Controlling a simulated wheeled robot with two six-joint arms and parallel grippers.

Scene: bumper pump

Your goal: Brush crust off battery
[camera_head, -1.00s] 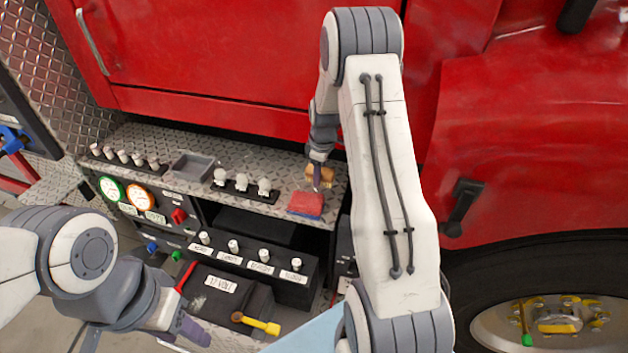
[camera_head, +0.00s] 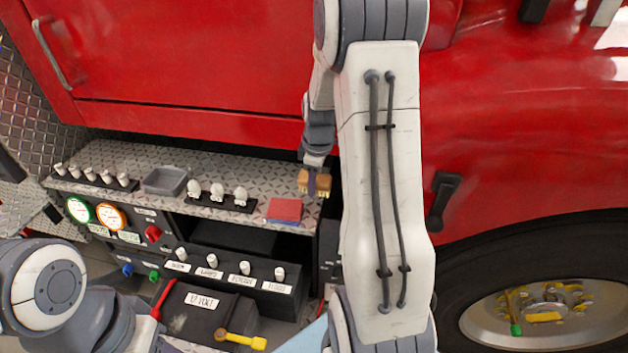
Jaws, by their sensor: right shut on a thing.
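The battery (camera_head: 232,303) is a black box marked as 12 volt, low in the bay below the steel shelf. A pale patch that looks like crust (camera_head: 178,322) is on its left side, by the red cable (camera_head: 163,298). A yellow-handled tool (camera_head: 240,340) lies at its front edge. My right gripper (camera_head: 312,188) is shut on a small tan brush (camera_head: 318,181) with short bristles. It holds the brush over the right end of the shelf, well up and right of the battery. My left arm enters at lower left; its gripper is below the picture edge.
The diamond-plate shelf (camera_head: 262,176) carries a grey tray (camera_head: 165,181), several white bulbs and a red cloth or pad (camera_head: 285,210). A black switch panel (camera_head: 228,266) with white knobs overhangs behind the battery. Gauges (camera_head: 98,215) are at left, a wheel (camera_head: 545,300) at right.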

